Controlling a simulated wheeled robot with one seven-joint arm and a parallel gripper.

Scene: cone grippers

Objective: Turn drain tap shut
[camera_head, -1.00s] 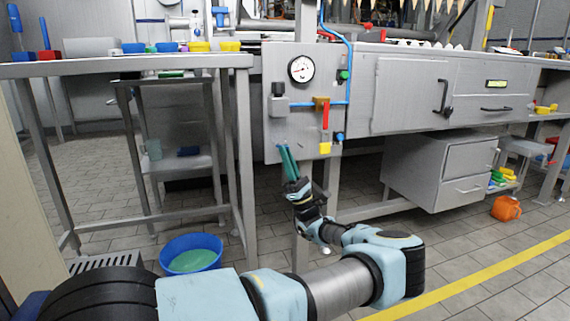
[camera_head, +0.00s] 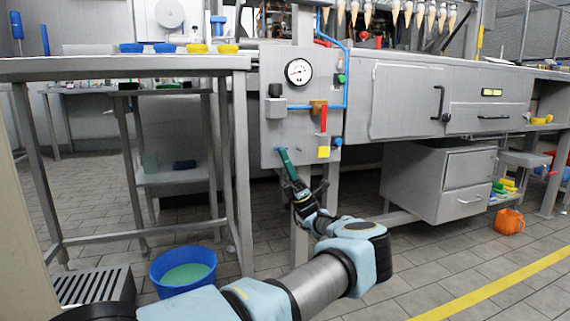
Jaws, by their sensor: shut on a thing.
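My gripper (camera_head: 284,157) reaches up to the lower left of the grey panel (camera_head: 303,112). Its long teal fingers are seen nearly edge-on, one behind the other. They are shut on a small blue tap handle (camera_head: 269,152) at the panel face, which I take to be the drain tap. The fingertips hide most of it, so its angle is unclear. Higher on the panel, a brass valve (camera_head: 318,106) has a red lever (camera_head: 323,120) hanging down. A yellow tag (camera_head: 323,152) is below it, with a blue knob (camera_head: 338,142) to its right.
A round gauge (camera_head: 298,72), a green knob (camera_head: 341,79) and a blue pipe (camera_head: 347,62) are above on the panel. A blue basin (camera_head: 157,268) with greenish contents stands on the floor at left. A table leg (camera_head: 243,170) is close left of my gripper.

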